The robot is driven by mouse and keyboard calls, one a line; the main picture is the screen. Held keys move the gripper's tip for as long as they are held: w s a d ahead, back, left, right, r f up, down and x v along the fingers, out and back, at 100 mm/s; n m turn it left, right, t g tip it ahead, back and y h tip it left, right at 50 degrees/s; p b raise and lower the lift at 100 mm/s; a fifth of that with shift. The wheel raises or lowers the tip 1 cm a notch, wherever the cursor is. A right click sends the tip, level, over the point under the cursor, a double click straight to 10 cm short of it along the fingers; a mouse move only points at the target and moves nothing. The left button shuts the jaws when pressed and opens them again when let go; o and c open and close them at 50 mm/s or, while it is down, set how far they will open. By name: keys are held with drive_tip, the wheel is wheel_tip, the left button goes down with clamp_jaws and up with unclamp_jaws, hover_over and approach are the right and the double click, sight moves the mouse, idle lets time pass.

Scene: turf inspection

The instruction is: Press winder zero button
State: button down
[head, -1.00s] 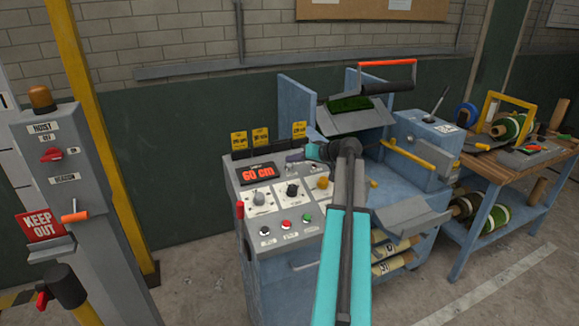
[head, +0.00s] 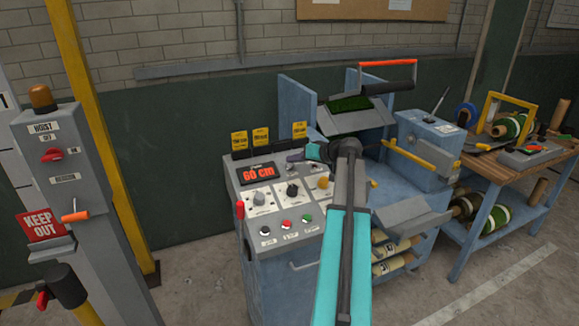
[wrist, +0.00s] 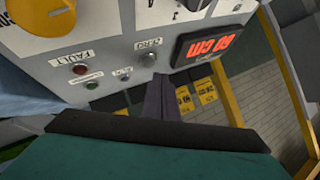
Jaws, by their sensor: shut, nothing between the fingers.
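The winder console (head: 250,230) stands mid-view with a red display (head: 257,173) reading 60 cm; the display also shows in the wrist view (wrist: 208,42). In the wrist view, a small grey round button (wrist: 148,60) sits beside the display, under a label that seems to read ZERO. My gripper (wrist: 157,86) is shut and empty, its fingertips just short of or at that button; contact cannot be told. In the head view my gripper (head: 294,157) is over the panel's upper right, hiding the button there.
Knobs and small push buttons (head: 286,224) fill the sloped panel. In the wrist view a FAULT lamp (wrist: 80,69) and a yellow knob (wrist: 38,14) are near. Yellow tags (head: 261,136) stand behind the display. A hoist post (head: 70,190) is at left, a bench (head: 495,170) at right.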

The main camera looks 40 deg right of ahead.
drive_tip(key=shift+w+d+f+b, duration=0.1)
drive_tip(key=shift+w+f+b, duration=0.05)
drive_tip(key=shift+f+b, duration=0.4)
drive_tip(key=shift+w+d+f+b, duration=0.15)
drive_tip(key=shift+f+b, duration=0.25)
drive_tip(key=shift+b, duration=0.2)
idle(1.2)
drive_tip(key=shift+a+r, duration=0.15)
drive_tip(key=shift+s+a+r, duration=0.1)
drive_tip(key=shift+s+r, duration=0.2)
drive_tip(key=shift+r, duration=0.5)
drive_tip(key=shift+r, duration=0.1)
drive_tip(key=shift+s+a+r+p, duration=0.1)
drive_tip(key=shift+s+r+p, duration=0.15)
drive_tip(key=shift+r, duration=0.5)
drive_tip(key=shift+s+a+r+p, duration=0.1)
drive_tip(key=shift+s+r+p, duration=0.2)
drive_tip(key=shift+r, duration=0.45)
drive_tip(key=shift+s+a+r+p, duration=0.1)
drive_tip(key=shift+s+r+p, duration=0.15)
drive_tip(key=shift+r, duration=0.5)
